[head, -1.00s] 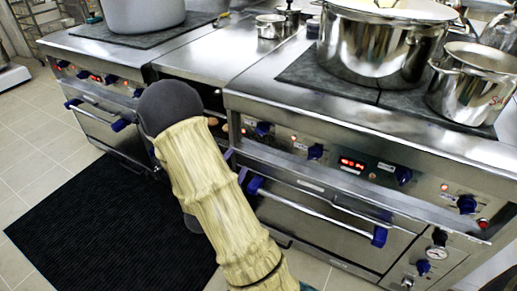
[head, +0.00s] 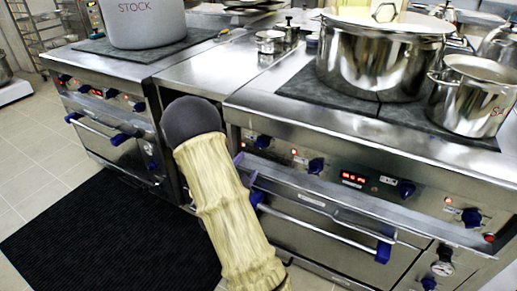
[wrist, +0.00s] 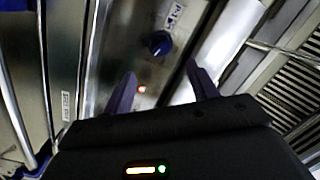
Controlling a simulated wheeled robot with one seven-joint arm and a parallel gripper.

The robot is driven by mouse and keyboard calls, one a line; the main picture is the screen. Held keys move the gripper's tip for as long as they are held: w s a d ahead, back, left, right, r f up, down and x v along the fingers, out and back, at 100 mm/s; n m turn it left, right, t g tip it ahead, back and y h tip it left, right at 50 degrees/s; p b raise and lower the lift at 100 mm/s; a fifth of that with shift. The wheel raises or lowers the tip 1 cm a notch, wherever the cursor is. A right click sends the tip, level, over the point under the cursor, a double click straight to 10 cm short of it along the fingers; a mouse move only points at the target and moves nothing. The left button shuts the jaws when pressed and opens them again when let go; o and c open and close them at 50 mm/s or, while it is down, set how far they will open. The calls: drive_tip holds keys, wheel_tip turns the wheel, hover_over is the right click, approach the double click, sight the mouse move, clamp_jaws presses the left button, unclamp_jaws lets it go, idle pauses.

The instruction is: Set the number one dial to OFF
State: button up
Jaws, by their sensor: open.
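A blue dial (wrist: 159,43) shows in the wrist view on a steel panel, with a white label beside it too blurred to read. My gripper (wrist: 163,85) is open, its two purple fingers apart and empty, with the dial beyond and between the fingertips. In the head view, the right stove's panel carries several blue dials, including a leftmost one (head: 262,141), another (head: 316,165), one right of the red display (head: 406,189) and a far right one (head: 471,217). I cannot read which is number one. My arm hides most of the gripper there.
A red light (wrist: 141,89) glows near the dial. The oven handle bar (head: 318,226) runs below the panel. A large steel pot (head: 375,62) and a smaller one (head: 472,98) stand on the right stove. A black mat (head: 110,235) covers floor at left.

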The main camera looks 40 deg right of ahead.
sight(259, 147)
drive_tip(key=b+x, duration=0.1)
drive_tip(key=x, duration=1)
drive_tip(key=shift+c, duration=0.2)
drive_tip(key=c, duration=0.9)
